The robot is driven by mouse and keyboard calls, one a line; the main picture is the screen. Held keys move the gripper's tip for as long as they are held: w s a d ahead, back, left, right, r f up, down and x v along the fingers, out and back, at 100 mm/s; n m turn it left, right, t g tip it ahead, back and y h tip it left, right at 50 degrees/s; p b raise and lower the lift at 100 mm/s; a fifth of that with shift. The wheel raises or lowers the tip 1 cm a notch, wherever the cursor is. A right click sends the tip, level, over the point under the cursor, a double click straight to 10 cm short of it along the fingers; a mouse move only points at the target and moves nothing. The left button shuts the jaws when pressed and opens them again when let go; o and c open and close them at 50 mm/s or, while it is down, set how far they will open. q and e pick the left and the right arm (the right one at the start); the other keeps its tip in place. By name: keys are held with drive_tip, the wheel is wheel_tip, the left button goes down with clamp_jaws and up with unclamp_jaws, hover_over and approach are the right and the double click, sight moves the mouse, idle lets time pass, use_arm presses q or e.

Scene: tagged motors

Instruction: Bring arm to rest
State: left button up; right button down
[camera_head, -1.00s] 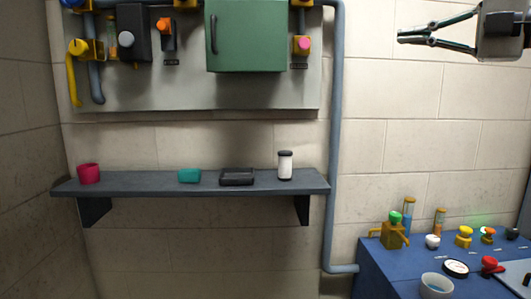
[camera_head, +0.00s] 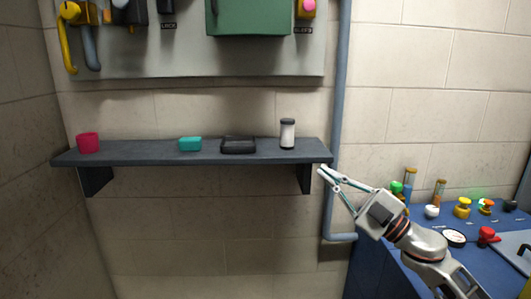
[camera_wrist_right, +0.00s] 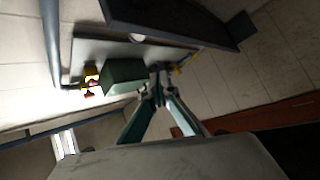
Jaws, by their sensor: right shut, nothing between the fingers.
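My right arm comes in from the lower right in the head view. Its gripper (camera_head: 321,170) has its fingertips together and nothing between them. It points up and left, close to the right end of the dark wall shelf (camera_head: 215,156) in the picture; whether it touches the shelf is unclear. In the right wrist view the two fingers (camera_wrist_right: 158,72) meet at the tips, with the green cabinet (camera_wrist_right: 122,77) beyond them. My left gripper is in neither view.
The shelf bears a red cup (camera_head: 88,143), a teal block (camera_head: 190,144), a black tray (camera_head: 238,145) and a white jar (camera_head: 287,134). A grey pipe (camera_head: 338,100) runs down the wall. A blue bench (camera_head: 365,265) with several gauges and knobs lies behind my arm.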

drive_tip(key=s+d+f+m+t+h, duration=0.1)
drive_tip(key=s+f+m+h, duration=0.25)
drive_tip(key=f, duration=0.65)
drive_tip(key=s+d+f+m+t+h, duration=0.15)
drive_tip(key=f+m+h, duration=0.3)
drive_tip(key=f, duration=0.55)
drive_tip(key=s+d+f+m+t+h, duration=0.1)
drive_tip(key=s+f+m+h, duration=0.3)
drive_tip(key=f, duration=0.6)
drive_tip(key=s+d+f+m+g+h, duration=0.2)
drive_tip(key=s+f+g, duration=0.5)
drive_tip(key=s+f, duration=1.4)
drive_tip(key=f+m+h, duration=0.1)
drive_tip(key=m, duration=0.1)
drive_tip(key=shift+s+m, duration=0.25)
drive_tip(key=shift+m, duration=0.05)
